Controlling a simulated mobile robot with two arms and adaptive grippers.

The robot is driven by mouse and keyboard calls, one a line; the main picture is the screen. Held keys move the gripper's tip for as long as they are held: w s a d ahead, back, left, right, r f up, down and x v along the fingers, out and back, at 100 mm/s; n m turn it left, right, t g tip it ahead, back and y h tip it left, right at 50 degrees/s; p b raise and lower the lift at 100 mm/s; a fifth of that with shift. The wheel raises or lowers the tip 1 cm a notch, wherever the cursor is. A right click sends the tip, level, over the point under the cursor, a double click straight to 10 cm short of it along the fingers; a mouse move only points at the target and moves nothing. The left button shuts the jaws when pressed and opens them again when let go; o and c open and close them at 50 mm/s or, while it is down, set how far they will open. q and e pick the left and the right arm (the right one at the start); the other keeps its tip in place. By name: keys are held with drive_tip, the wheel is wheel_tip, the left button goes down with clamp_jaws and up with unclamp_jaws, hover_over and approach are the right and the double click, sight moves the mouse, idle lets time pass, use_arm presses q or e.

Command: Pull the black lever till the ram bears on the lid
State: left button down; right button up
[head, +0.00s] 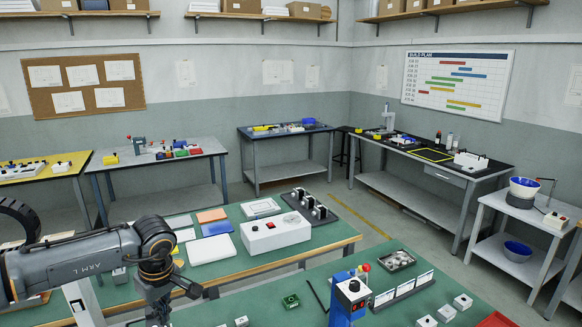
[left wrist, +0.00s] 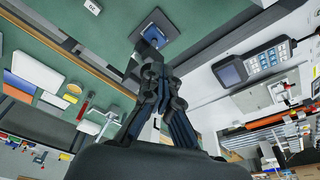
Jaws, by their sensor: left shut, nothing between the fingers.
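A blue press (head: 343,306) stands at the bottom of the head view on the green bench, with a white head bearing a round black part. A thin black bar (head: 317,296) slants at its left; I cannot tell whether it is the lever. No ram or lid can be made out. My left gripper (left wrist: 150,66) is shut and empty in the left wrist view, its fingers pointing toward a dark square plate (left wrist: 172,27) with a blue part. In the head view its body hangs left of the press, fingertips cut off. My right gripper is not in view.
A white control box (head: 275,232) stands on the bench beyond. A pendant (left wrist: 253,64) shows in the left wrist view.

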use_arm(q)
drive_tip(key=shift+s+f, duration=0.1)
drive_tip(key=shift+f, duration=0.05)
drive_tip(key=a+p+v, duration=0.1)
drive_tip(key=p+v, duration=0.3)
drive_tip(key=v, duration=0.3)
drive_tip(key=shift+w+a, duration=0.15)
drive_tip(key=shift+w, duration=0.4)
